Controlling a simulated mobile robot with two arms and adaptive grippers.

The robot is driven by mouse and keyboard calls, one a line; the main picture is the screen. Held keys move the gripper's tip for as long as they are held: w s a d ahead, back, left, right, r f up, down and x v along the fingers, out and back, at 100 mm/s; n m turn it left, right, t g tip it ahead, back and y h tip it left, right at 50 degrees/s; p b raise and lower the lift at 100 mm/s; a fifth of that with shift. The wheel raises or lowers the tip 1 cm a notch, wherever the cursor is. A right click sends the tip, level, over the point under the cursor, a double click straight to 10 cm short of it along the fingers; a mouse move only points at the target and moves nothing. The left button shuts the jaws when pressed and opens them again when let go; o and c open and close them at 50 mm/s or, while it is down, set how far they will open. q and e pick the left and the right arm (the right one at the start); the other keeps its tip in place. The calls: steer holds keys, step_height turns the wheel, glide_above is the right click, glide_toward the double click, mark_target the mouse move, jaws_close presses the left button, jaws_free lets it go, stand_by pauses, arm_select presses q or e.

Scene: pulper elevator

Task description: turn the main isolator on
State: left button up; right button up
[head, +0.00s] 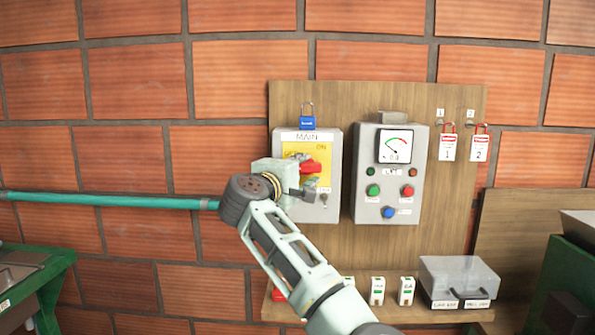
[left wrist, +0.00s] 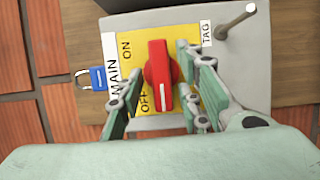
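The main isolator (head: 331,195) is a grey box with a yellow plate and a red rotary handle (head: 312,166), mounted on a wooden board. In the left wrist view, the red handle (left wrist: 160,77) stands upright in the picture, its white mark at the lower end, beside the word OFF; ON is near the upper end. My left gripper (head: 302,178) is at the front of the box and partly hides the plate. In the left wrist view its fingers (left wrist: 160,98) are open on both sides of the handle, the right ones closer to it. My right gripper is not in view.
A blue padlock (head: 307,119) is at the isolator's top edge. A grey control box (head: 390,205) with a meter and buttons is to the right. Tags (head: 448,147) hang on hooks further right. A shelf below holds a clear box (head: 458,275) and small items.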

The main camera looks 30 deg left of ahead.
arm_select(q)
jaws_close()
